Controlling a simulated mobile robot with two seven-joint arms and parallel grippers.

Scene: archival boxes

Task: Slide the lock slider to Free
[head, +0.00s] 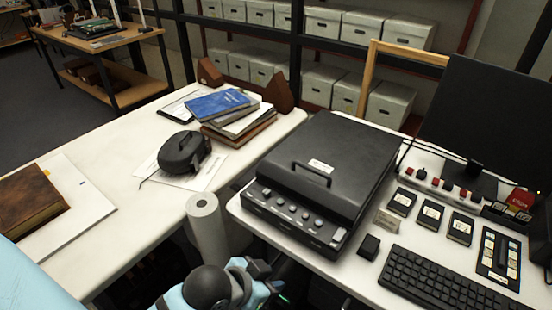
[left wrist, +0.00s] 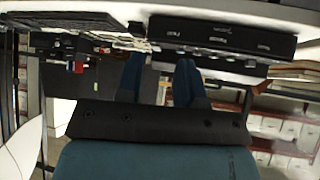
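The black flatbed scanner (head: 325,165) stands on the white desk, lid shut, with a row of round knobs on its sloped front panel. A small light part (head: 339,236) shows at the panel's right end; I cannot tell whether it is the lock slider. In the left wrist view the scanner's dark front (left wrist: 225,38) carries small white labels, too blurred to read surely. My left gripper (head: 262,268) is low in front of the scanner, apart from it. In the left wrist view its two blue fingers (left wrist: 159,62) are spread with nothing between. My right gripper is not in view.
A white paper roll (head: 205,225) stands left of the scanner, close to my left arm. A keyboard (head: 440,285), a small black block (head: 369,247) and several cartridges lie on the right. Books (head: 228,112) and a black case (head: 184,153) lie on the left table.

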